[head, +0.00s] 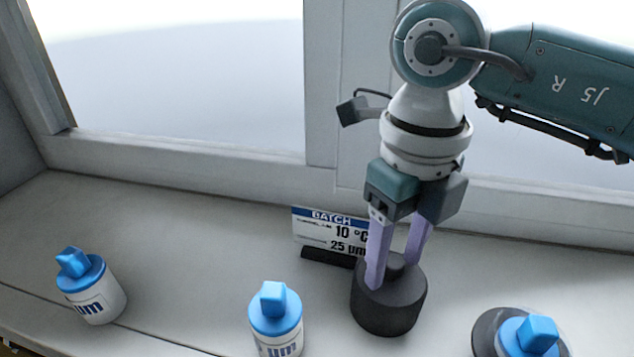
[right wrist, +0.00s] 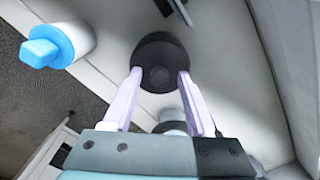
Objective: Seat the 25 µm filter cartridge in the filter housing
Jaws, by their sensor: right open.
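My right gripper (head: 395,274) points down at a black cylinder (head: 390,312), possibly the filter housing or its lid. Its two lilac fingers are open, one on each side of a small dark knob on top; I cannot tell whether they touch it. The right wrist view shows the fingers (right wrist: 160,80) apart over the same black cylinder (right wrist: 160,50). Three white cartridges with blue caps show: one at left (head: 92,290), one at front middle (head: 275,318), one at right (head: 528,338) over a dark round disc (head: 490,328). The visible labels end in "um"; their numbers are hidden. My left gripper is out of view.
A batch card (head: 325,230) reading "10 °C" and "25 µm" stands in a black holder (head: 322,256) just behind the black cylinder. A pale window frame (head: 200,160) rises along the back. The ledge between the left and middle cartridges is clear.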

